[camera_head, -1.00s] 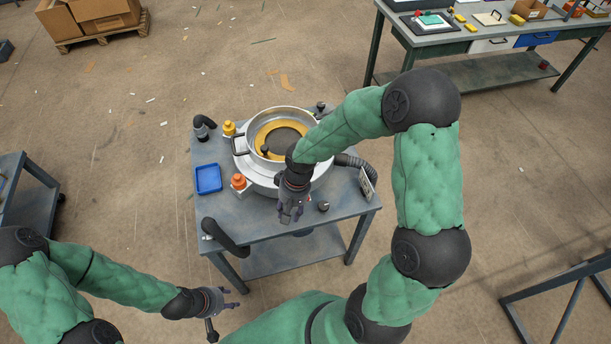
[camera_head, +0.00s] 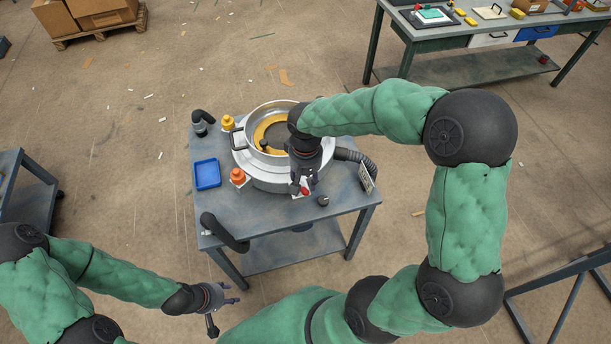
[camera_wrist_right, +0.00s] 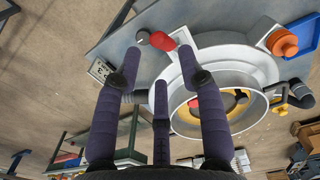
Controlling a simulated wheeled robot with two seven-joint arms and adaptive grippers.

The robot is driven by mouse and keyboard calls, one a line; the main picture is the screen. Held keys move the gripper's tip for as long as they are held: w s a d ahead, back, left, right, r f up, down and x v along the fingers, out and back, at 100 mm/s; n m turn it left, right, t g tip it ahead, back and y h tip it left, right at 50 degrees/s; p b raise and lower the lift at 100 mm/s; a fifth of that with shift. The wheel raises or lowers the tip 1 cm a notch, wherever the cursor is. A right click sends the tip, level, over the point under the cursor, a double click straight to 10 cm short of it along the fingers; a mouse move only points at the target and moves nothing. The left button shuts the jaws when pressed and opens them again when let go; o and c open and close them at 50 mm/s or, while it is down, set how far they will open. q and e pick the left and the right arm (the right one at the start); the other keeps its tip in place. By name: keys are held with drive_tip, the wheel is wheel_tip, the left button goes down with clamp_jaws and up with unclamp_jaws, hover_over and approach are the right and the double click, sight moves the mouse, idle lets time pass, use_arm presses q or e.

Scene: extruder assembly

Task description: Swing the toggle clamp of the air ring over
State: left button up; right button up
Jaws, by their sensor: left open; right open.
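The air ring (camera_head: 252,172) is a large silver ring with a yellow inner band, set on the blue-grey table; it also fills the middle right of the right wrist view (camera_wrist_right: 235,65). The toggle clamp's red handle (camera_head: 305,190) shows at the ring's front edge, and in the right wrist view (camera_wrist_right: 162,41) it lies beyond the fingertips. My right gripper (camera_head: 303,182) is open just above the handle; I cannot tell whether it touches. The arm and gripper hide the rest of the clamp. My left gripper (camera_head: 229,293) is open and empty, low in front of the table.
On the table (camera_head: 275,220) are a blue tray (camera_head: 207,174), an orange knob (camera_head: 238,176), a yellow knob (camera_head: 228,122) and a small dark knob (camera_head: 323,200). A black hose (camera_head: 357,160) runs behind a small sign plate (camera_head: 366,178) at right.

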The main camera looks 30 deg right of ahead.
sight(306, 190)
drive_tip(key=shift+f+b, duration=1.75)
drive_tip(key=shift+f, duration=1.1)
drive_tip(key=c, duration=0.4)
drive_tip(key=shift+c, duration=0.8)
